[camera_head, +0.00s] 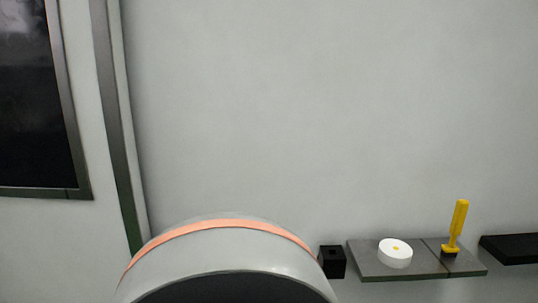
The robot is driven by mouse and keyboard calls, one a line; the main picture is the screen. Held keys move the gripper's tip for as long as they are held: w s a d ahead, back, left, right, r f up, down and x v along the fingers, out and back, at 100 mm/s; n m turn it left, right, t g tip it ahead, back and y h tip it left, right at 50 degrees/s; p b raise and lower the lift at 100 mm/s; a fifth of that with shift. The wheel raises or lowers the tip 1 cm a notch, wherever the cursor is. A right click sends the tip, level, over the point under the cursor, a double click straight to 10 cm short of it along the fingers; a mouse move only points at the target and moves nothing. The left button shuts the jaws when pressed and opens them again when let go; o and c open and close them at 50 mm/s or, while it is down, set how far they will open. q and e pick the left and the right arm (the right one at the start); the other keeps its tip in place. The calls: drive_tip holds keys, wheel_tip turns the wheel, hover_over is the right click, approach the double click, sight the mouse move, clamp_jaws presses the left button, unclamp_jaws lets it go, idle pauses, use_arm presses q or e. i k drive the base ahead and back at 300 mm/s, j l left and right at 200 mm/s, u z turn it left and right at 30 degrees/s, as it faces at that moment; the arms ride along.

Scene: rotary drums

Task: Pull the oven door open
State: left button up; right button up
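No oven door can be made out for certain. A dark, glossy panel (36,110) in a grey metal frame is cut off by the left edge of the head view. I cannot tell whether it belongs to the oven. No handle shows on it. A rounded grey link of my own arm with an orange band fills the bottom middle and hides what is behind it. Neither gripper is in view.
A vertical metal strip (113,110) runs down the pale wall (300,100) right of the panel. At the lower right are a small black block (332,262), a grey plate (420,270) with a white round knob (395,253) and yellow lever (456,226), and a black slab (512,249).

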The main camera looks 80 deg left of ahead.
sight(73, 217)
drive_tip(key=u, duration=4.2)
